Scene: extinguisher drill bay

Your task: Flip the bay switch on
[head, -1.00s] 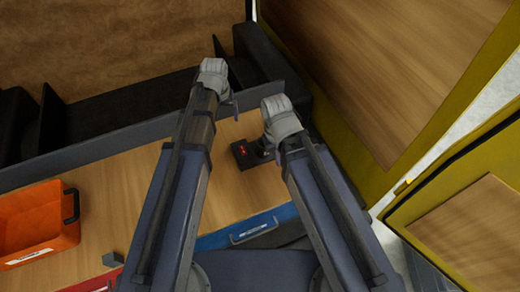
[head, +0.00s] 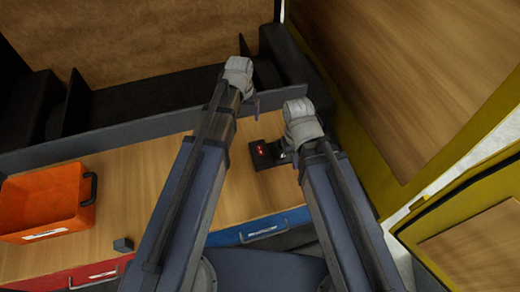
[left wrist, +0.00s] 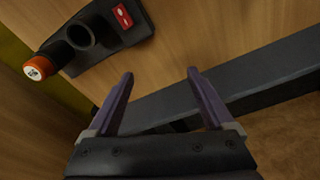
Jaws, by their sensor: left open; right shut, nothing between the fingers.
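The bay switch, a red rocker (head: 260,150) with pale marks, sits on a black base (head: 258,163) on the wooden counter. In the left wrist view the red rocker (left wrist: 122,15) is at the top, next to a black round socket and an orange-capped knob (left wrist: 40,68) on the base (left wrist: 100,58). I cannot tell which way the rocker is set. My left gripper (head: 255,105) is open and empty, above the counter behind the switch; its purple fingers (left wrist: 160,76) are apart. My right gripper (head: 296,150) is shut and empty, just right of the switch, its fingertips mostly hidden.
An orange bin (head: 45,205) stands on the counter at left, with a small grey block (head: 123,245) near the front edge. Blue and red drawer fronts lie below. A dark ledge (head: 140,122) runs along the back. A yellow-framed wooden panel (head: 410,80) rises at right.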

